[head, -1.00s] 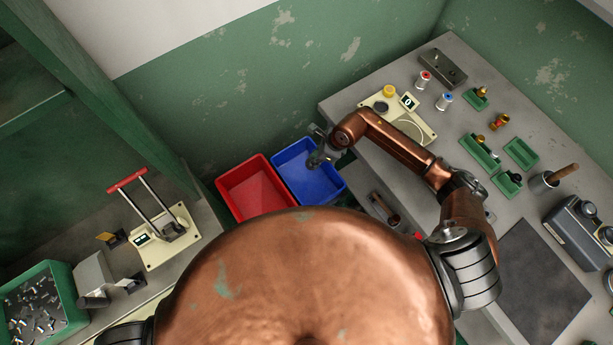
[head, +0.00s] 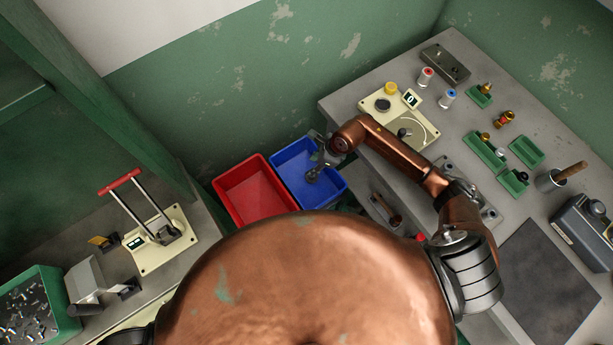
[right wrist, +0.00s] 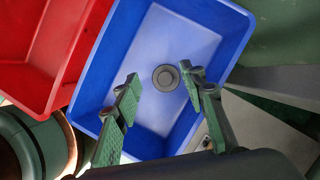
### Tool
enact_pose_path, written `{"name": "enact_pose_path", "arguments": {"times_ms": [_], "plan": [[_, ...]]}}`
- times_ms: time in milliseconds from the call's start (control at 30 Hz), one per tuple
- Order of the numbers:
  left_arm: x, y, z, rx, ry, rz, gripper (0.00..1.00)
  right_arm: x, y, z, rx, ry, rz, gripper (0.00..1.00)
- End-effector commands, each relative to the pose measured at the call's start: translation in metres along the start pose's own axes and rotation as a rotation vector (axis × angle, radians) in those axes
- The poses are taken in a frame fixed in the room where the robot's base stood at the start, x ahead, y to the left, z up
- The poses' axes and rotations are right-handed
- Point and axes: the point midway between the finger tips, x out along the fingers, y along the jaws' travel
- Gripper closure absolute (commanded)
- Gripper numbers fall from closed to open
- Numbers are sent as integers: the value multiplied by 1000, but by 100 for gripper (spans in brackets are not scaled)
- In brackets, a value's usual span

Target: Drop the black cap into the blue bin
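The blue bin (head: 335,190) stands on the left of the right-hand bench, and it fills the middle of the right wrist view (right wrist: 112,68). My right gripper (head: 314,172) is over the bin, pointing down. In the right wrist view its two green fingers (right wrist: 158,88) are spread apart. The black cap (right wrist: 165,77), a dark grey disc with a round centre, shows against the bin's floor beyond the fingertips. Clear gaps show between it and both fingers. I cannot tell whether it rests on the floor or is still above it. My left gripper is out of view.
A red bin (head: 240,182) stands directly left of the blue one. The right bench (head: 352,98) holds a cream device (head: 425,122), spools, green trays and a grey box. The left bench has a lever press (head: 160,240) and a green crate of metal parts (head: 66,315).

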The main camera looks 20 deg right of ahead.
Motion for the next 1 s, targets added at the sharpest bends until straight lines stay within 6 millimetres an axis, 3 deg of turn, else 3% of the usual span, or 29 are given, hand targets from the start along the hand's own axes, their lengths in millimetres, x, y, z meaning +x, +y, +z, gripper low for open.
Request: {"name": "enact_pose_path", "arguments": {"times_ms": [367,800,1000], "plan": [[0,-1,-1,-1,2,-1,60,-8,-1,0,-1,0,-1,61],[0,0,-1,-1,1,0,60,-91,-1,0,-2,1,-3,61],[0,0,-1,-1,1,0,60,-114,0,-1,-1,1,-1,61]]}}
